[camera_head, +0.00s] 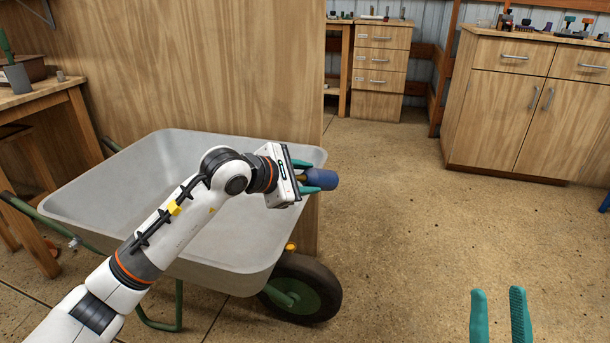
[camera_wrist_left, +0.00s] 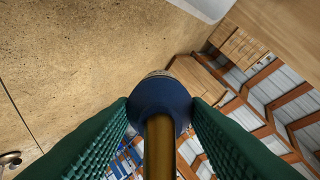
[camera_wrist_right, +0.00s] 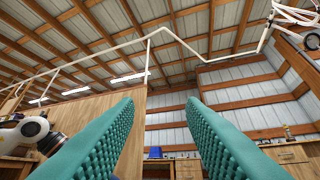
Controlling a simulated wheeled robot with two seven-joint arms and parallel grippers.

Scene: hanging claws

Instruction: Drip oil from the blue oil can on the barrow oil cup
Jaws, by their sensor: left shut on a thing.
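The blue oil can (camera_head: 321,179) is held on its side by my left gripper (camera_head: 308,176), in the air at the barrow's right rim. In the left wrist view both ridged green fingers press on the can (camera_wrist_left: 160,95), and its brass spout (camera_wrist_left: 160,145) points toward the camera. The grey barrow (camera_head: 190,165) stands with its black wheel (camera_head: 325,285) at the right. A small orange-yellow piece (camera_head: 290,247) above the wheel looks like the oil cup; it is below the can and apart from it. My right gripper (camera_head: 498,295) is open and empty at the lower right.
A wooden partition (camera_head: 200,60) stands behind the barrow. A workbench (camera_head: 35,95) with a potted tool is at the left. Cabinets (camera_head: 520,100) and drawers (camera_head: 380,65) are at the back. The concrete floor right of the wheel is clear.

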